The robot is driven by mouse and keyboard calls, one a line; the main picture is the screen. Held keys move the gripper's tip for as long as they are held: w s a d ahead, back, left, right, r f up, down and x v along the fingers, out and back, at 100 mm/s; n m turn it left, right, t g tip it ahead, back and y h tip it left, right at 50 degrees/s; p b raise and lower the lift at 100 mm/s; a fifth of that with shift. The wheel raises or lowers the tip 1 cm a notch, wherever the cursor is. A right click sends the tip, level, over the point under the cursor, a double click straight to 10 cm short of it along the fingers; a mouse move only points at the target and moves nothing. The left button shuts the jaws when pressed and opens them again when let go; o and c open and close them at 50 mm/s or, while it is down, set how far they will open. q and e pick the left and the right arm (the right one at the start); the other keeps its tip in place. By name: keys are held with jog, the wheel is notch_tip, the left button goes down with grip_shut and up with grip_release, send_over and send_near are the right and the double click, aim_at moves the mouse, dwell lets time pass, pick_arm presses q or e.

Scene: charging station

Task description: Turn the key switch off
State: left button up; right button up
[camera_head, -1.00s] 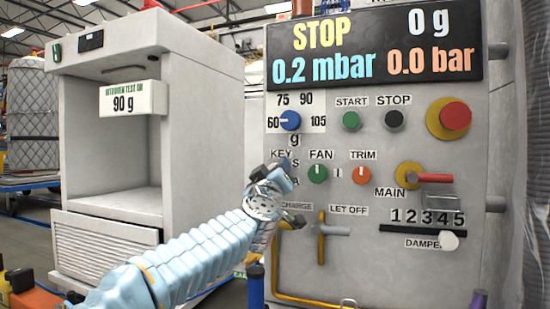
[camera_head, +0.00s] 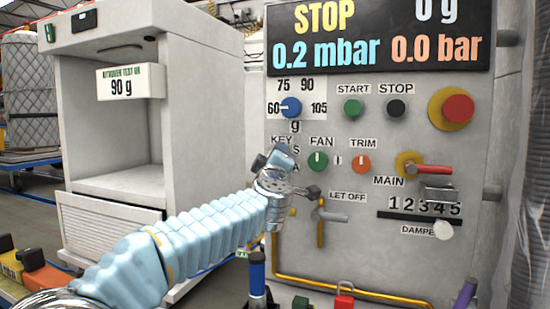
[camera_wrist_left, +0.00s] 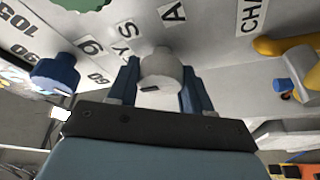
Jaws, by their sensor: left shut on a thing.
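The key switch (camera_wrist_left: 160,70) is a grey round knob with a dark slot, on the white panel. It shows in the left wrist view between the two blue fingers of my left gripper (camera_wrist_left: 161,88), which is shut on it. In the head view my left gripper (camera_head: 272,168) is at the panel beside the KEY label (camera_head: 281,140) and hides the switch. The angle of the key cannot be told clearly. My right gripper is not in view.
The blue weight knob (camera_head: 290,107) is just above the gripper. The green FAN knob (camera_head: 317,161) and orange TRIM knob (camera_head: 361,163) are to its right. A yellow pipe with a grey lever (camera_head: 330,215) is below. The display (camera_head: 380,40) reads STOP.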

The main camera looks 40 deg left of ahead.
pick_arm(q)
jog(key=shift+a+r, duration=0.1)
jog(key=o, duration=1)
jog(key=b+v, duration=0.1)
jog(key=v, duration=1.3)
jog(key=shift+w+b, duration=0.1)
jog(key=shift+b, duration=0.25)
jog(key=shift+a, duration=0.1)
